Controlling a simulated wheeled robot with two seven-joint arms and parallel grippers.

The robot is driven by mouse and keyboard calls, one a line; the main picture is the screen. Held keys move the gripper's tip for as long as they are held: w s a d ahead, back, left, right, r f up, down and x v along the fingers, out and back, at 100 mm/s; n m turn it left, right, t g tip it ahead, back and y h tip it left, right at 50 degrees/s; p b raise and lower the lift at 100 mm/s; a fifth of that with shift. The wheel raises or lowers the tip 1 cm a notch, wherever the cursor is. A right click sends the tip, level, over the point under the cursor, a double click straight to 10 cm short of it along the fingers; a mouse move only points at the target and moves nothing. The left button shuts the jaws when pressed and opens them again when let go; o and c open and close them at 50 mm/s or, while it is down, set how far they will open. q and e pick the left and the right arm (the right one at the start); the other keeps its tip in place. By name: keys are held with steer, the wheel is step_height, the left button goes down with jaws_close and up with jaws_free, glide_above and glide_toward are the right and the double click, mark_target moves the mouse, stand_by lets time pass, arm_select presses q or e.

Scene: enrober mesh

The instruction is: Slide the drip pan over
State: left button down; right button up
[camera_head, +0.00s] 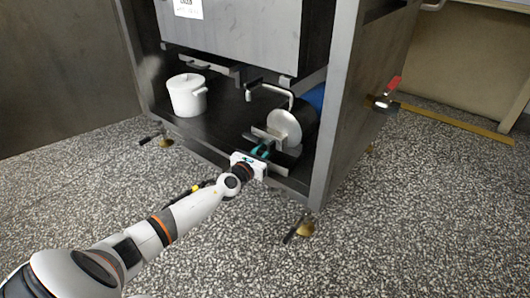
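My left gripper (262,150) reaches from the lower left to the front edge of the cabinet's lower shelf (225,128). Its teal fingertips are at a small grey metal bracket (266,135) in front of a round steel drum (286,127). I cannot tell whether they touch it or how far the fingers are apart. A white lidded pot (187,95) with a side handle stands upright on the shelf, left of and apart from the gripper. I cannot clearly make out a shallow drip pan. My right gripper is not in view.
The cabinet's dark right post (335,120) stands close to the right of my gripper. A bent pipe (272,90) rises above the drum. A red-handled valve (388,92) sticks out at the right side.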

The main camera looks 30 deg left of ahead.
arm_select(q)
steer(key=c, duration=1.1)
jaws_free()
steer(key=s+p, duration=0.1)
steer(key=s, duration=0.3)
steer(key=s+p, duration=0.1)
steer(key=s, duration=0.3)
steer(key=s+p, duration=0.1)
steer(key=s, duration=0.3)
steer(key=shift+d, duration=0.25)
